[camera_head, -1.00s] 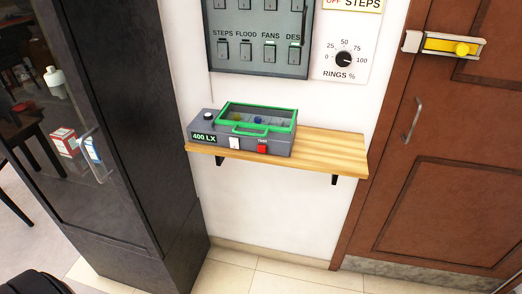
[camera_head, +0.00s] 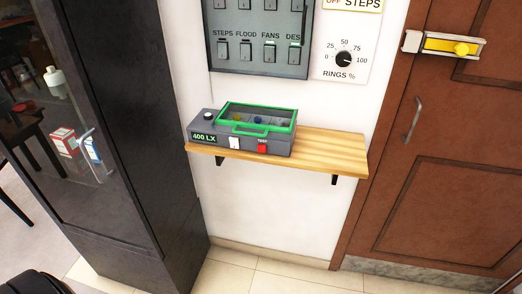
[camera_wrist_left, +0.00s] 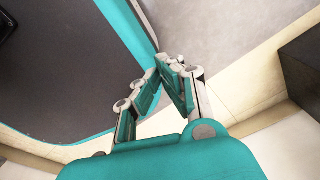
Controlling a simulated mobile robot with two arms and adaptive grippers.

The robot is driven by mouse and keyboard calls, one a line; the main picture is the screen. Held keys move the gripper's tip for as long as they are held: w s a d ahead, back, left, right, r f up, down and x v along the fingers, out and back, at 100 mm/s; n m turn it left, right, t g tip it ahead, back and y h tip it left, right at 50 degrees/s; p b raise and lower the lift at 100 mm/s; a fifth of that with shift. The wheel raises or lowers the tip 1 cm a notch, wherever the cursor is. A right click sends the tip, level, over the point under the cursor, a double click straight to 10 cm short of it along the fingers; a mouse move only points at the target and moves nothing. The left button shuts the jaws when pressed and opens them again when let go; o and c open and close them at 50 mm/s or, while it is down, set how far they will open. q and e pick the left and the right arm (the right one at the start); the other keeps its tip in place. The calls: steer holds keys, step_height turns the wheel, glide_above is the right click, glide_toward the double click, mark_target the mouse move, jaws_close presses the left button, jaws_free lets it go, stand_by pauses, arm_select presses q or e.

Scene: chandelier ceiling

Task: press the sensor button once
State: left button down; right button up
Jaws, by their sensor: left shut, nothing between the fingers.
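The sensor box (camera_head: 215,148) is grey with a "400 LX" display and a green-framed clear lid (camera_head: 258,116). It sits on a wooden wall shelf (camera_head: 335,150). Its front has a red button (camera_head: 262,148) under a small label that seems to read "TEST", and a white switch (camera_head: 235,142) left of it. A round black knob with a pale top (camera_head: 208,116) is on the box's top left. My left gripper (camera_wrist_left: 168,68) shows only in the left wrist view, its fingertips together and empty, above the floor. My right gripper is in no view.
A dark glass-fronted cabinet (camera_head: 135,130) stands close left of the shelf. A switch panel (camera_head: 258,55) and a rings dial (camera_head: 344,59) are on the wall above. A brown door (camera_head: 450,150) with a yellow latch (camera_head: 450,46) is at right. The shelf's right end is bare.

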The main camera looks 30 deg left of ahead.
arm_select(q)
steer(key=w+a+r+n+t+p, duration=0.1)
steer(key=w+a+r+n+t, duration=0.2)
steer(key=w+r, duration=0.6)
steer(key=w+r+n+t+p, duration=0.1)
steer(key=w+r+n+t, duration=0.3)
steer(key=w, duration=0.9)
steer(key=w+a+r+n+t+p, duration=0.2)
steer(key=w+r+t, duration=0.2)
steer(key=w+r, duration=0.6)
steer(key=w+r+n+t+h+p, duration=0.1)
steer(key=w+r+t+h, duration=0.1)
steer(key=r, duration=1)
steer(key=w+d+r+n+t+h, duration=0.1)
steer(key=w+r+t, duration=0.3)
steer(key=r, duration=0.8)
steer(key=w+r+n+t+h+p, duration=0.1)
steer(key=w+r, duration=0.5)
steer(key=r, duration=0.6)
steer(key=n+t+h, duration=0.1)
steer(key=t+h, duration=0.1)
steer(key=shift+d+r+n+h+p, duration=0.15)
steer(key=shift+d+n+h+p, duration=0.15)
steer(key=shift+n+h+p, duration=0.1)
steer(key=shift+w, duration=0.1)
